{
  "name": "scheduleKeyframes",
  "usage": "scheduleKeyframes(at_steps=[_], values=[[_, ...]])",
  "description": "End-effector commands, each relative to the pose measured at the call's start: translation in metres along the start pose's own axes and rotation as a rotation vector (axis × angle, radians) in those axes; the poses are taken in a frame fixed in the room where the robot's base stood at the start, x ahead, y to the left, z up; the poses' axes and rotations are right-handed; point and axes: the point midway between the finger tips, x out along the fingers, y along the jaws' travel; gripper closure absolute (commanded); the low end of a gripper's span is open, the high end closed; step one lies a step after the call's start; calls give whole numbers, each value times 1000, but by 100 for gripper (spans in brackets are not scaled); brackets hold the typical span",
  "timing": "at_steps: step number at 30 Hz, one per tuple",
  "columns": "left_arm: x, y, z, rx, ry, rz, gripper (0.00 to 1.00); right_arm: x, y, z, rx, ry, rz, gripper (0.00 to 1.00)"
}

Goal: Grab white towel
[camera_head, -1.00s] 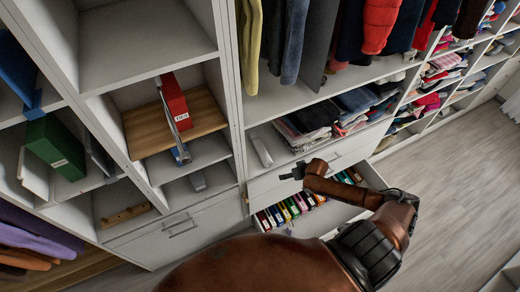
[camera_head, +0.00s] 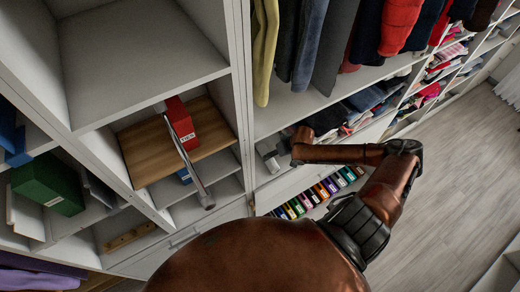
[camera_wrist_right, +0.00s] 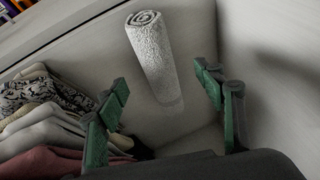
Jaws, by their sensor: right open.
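The white towel (camera_wrist_right: 150,50) is a tight roll. It lies on the shelf floor in the right wrist view, its spiral end toward the top. My right gripper (camera_wrist_right: 162,80) is open, with green-padded fingers on either side of the towel's line in the picture. The towel's lower end shows between the fingers, and I see no finger touching it. In the head view my right arm reaches into the cubby below the hanging clothes, with the gripper (camera_head: 274,160) at its left part. The towel is hard to make out there. My left gripper is not in view.
Folded clothes (camera_wrist_right: 45,120) lie left of the towel in the wrist view, close to the left finger. An open drawer of coloured binders (camera_head: 318,192) is below my forearm. Clothes hang above (camera_head: 310,45). A vertical shelf wall (camera_head: 243,100) bounds the cubby on the left.

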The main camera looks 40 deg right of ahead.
Motion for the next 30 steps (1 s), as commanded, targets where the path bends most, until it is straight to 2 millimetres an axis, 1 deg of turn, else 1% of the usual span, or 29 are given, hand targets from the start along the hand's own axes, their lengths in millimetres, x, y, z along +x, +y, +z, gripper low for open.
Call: scheduleKeyframes(at_steps=[4,9,12,18,21,24,28,29,30], values=[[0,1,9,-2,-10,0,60,11,0,1,2,-1,-1,37],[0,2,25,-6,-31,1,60,28,2,1,4,0,1,37],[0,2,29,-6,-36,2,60,39,3,0,3,0,1,37],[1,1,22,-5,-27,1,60,69,4,0,2,1,0,37],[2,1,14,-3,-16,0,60,77,3,0,0,0,0,37],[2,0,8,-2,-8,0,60,78,3,0,-1,0,0,37],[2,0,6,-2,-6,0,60,78,3,0,-1,0,0,37],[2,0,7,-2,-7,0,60,78,3,0,-1,0,0,38],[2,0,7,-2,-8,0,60,78,3,0,-1,0,0,41]])
